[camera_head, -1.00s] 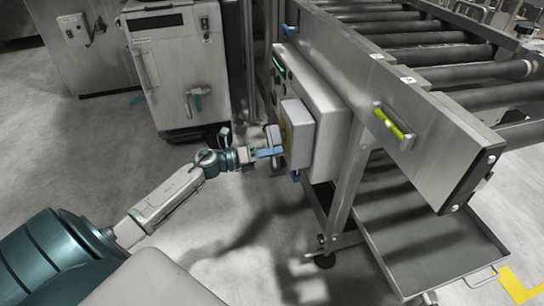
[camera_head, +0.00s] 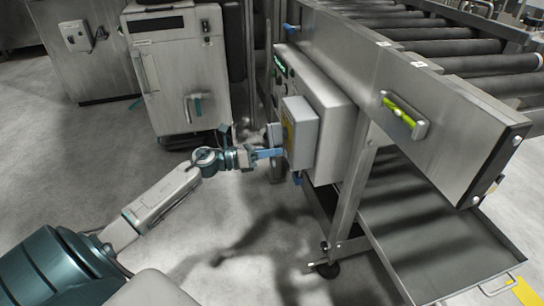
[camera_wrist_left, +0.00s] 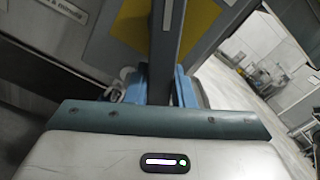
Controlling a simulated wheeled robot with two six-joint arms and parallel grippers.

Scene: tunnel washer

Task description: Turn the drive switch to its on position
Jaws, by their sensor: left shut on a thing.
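The drive switch is a light grey box (camera_head: 302,135) with a yellow plate, fixed to the side of the conveyor's control cabinet. Its dark grey handle (camera_wrist_left: 167,40) stands in front of the yellow plate (camera_wrist_left: 198,30) in the left wrist view and looks upright there. My left gripper (camera_head: 272,153) reaches the switch from the left in the head view. In the left wrist view its blue fingers (camera_wrist_left: 160,88) lie on both sides of the handle, shut on it. The fingertips are partly hidden by the handle. My right gripper is not in view.
The roller conveyor (camera_head: 440,105) runs along the right, with a green-yellow grip (camera_head: 404,113) on its side. A low metal tray (camera_head: 430,250) lies beneath it. A grey cabinet (camera_head: 178,75) stands behind my left arm. The floor in front of the switch is clear.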

